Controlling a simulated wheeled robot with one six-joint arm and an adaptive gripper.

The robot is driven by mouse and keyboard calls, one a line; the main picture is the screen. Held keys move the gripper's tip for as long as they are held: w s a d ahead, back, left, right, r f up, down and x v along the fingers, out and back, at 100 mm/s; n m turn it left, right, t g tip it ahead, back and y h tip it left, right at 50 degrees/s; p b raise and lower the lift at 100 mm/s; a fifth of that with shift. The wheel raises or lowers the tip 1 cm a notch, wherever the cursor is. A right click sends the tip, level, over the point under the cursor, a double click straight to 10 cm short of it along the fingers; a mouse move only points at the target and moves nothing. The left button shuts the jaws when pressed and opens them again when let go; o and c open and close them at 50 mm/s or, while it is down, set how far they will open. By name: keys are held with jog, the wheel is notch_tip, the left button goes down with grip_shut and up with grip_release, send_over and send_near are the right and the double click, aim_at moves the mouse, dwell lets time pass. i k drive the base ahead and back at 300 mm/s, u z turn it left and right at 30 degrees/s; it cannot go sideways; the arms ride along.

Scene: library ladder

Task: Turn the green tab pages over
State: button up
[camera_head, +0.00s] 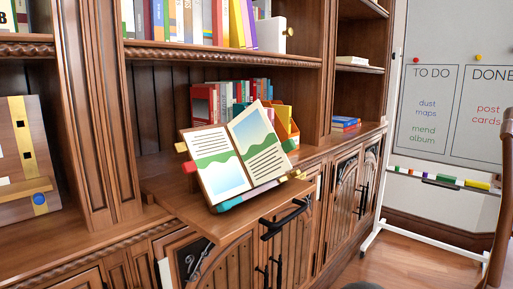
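An open picture book (235,160) rests tilted on a pull-out wooden shelf (170,200) of the bookcase. Both visible pages carry text lines and a blue and green picture. A green tab (288,146) sticks out at the right page edge. A yellow tab (181,147) and a red tab (189,167) stick out on the left side. Small yellow pieces (297,175) show at the lower right. A teal part shows under the book's lower edge. What supports the book is mostly hidden. My gripper is not in view.
A black handle (285,218) is on the shelf's front edge. An orange holder (286,125) and a row of books (225,98) stand behind the book. Blue books (345,123) lie to the right. A whiteboard (450,90) stands at the right, with a chair partly visible at the edge.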

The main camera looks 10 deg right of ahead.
aim_at(261, 149)
jog(key=u, duration=1.15)
jog(key=k, duration=1.05)
jog(key=z, duration=1.1)
jog(key=i, duration=0.5)
jog(key=u, duration=0.05)
